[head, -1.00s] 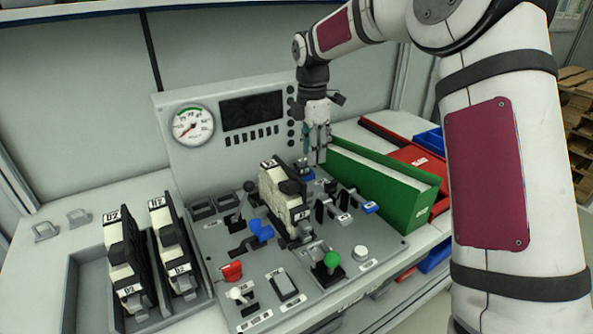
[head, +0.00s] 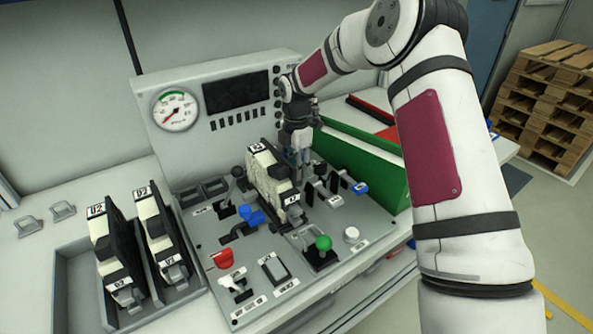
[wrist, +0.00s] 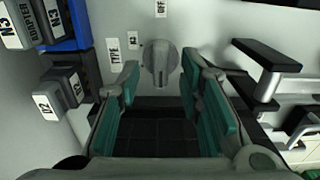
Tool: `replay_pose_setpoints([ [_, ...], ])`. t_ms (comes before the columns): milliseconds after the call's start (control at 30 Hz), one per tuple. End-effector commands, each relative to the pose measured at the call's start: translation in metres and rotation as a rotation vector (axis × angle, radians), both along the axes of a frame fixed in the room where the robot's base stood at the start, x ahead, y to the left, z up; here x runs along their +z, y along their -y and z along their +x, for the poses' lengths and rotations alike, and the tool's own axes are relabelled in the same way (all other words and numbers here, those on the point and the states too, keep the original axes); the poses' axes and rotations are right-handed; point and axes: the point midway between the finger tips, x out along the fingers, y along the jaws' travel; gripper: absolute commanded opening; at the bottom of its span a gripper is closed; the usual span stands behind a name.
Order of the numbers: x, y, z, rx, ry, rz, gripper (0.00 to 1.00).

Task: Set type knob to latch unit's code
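The type knob (wrist: 160,66) is a round grey knob with a raised grip, beside a TYPE label (wrist: 114,50), a small code label that seems to read N3 (wrist: 133,42) and an OFF label (wrist: 160,8). Its exact pointer setting is unclear. My gripper (wrist: 160,78) is open, its teal fingers apart on either side of the knob's near part; contact is not visible. In the head view my gripper (head: 302,164) is low over the panel behind the latch unit (head: 266,180), a cream and black block with blurred code tags. The knob is hidden there.
Two similar units (head: 117,250) (head: 162,235) stand in a tray at the left. Levers, a green-topped stick (head: 323,243) and switches crowd the panel. A green bin (head: 350,165) stands right of my gripper. In the wrist view a black handle (wrist: 262,75) is close right of the fingers.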

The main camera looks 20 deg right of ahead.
Motion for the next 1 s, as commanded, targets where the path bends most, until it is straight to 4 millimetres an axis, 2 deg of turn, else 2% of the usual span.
replay_pose_setpoints([
  [200,-0.016,0.0,0.0,0.0,0.0,-0.001,0.33],
  [500,-0.018,0.0,0.0,0.0,0.0,-0.001,0.33],
  [633,-0.018,0.0,0.0,0.0,0.0,0.0,0.04],
  [667,-0.018,0.0,0.0,0.0,0.0,0.0,0.0],
  [1000,-0.018,0.0,0.0,-0.017,0.0,-0.001,0.0],
])
